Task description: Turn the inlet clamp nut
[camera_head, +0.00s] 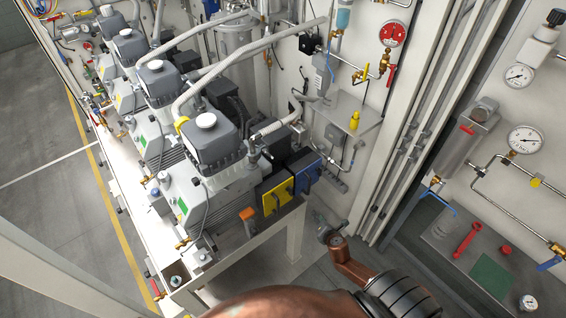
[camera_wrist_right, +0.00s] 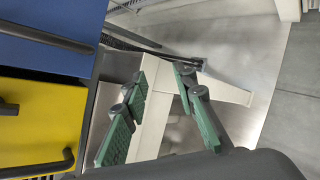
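The nearest grey vacuum pump (camera_head: 205,150) stands on the white bench. A ribbed hose (camera_head: 272,129) meets a small metal clamp fitting (camera_head: 255,146) at the pump's right side. The clamp nut is too small to make out. My right gripper (camera_head: 322,225) is low at the right of the bench end, beside the yellow and blue boxes and well apart from the clamp. In the right wrist view its green-padded fingers (camera_wrist_right: 162,76) are spread, with nothing held between them. The clamp does not show in that view. My left gripper is out of view.
A yellow box (camera_head: 277,197) and a blue box (camera_head: 305,170) with dark handles stand at the bench end, between my right gripper and the pump. More pumps line the bench behind. A gauge panel (camera_head: 500,180) is at right. Open floor (camera_head: 45,195) lies left.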

